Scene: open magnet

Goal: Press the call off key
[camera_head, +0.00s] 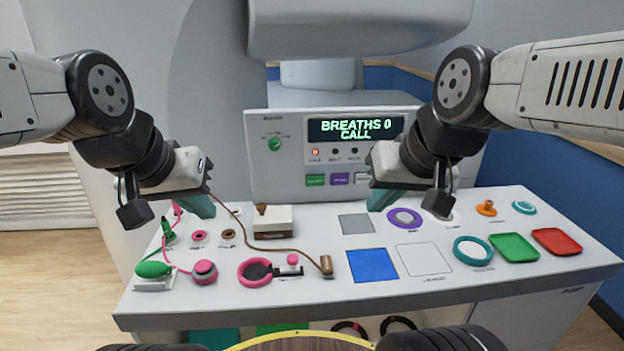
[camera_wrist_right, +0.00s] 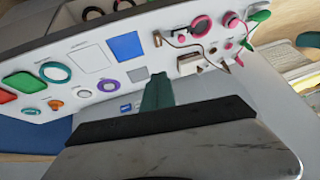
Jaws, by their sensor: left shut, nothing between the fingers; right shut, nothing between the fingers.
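The upright panel (camera_head: 285,165) at the back has a display (camera_head: 355,128) reading "BREATHS 0 CALL". Below it a red lamp (camera_head: 315,152) is lit, beside two dark ones. Under the lamps sit a green key (camera_head: 315,180), a purple key (camera_head: 339,179) and a pale key (camera_head: 361,178); their labels are too small to read. My right gripper (camera_head: 381,200) is shut and empty, in front of the panel's lower right and close to the pale key. Its teal fingers also show in the right wrist view (camera_wrist_right: 157,92). My left gripper (camera_head: 201,206) is shut and empty over the desk's left side.
The white desk (camera_head: 330,225) carries a blue square (camera_head: 372,265), a purple ring (camera_head: 404,218), a teal ring (camera_head: 473,250), green (camera_head: 514,247) and red (camera_head: 556,241) trays. A cream box (camera_head: 273,222) and pink corded parts (camera_head: 204,271) stand at left. A green knob (camera_head: 274,144) is on the panel.

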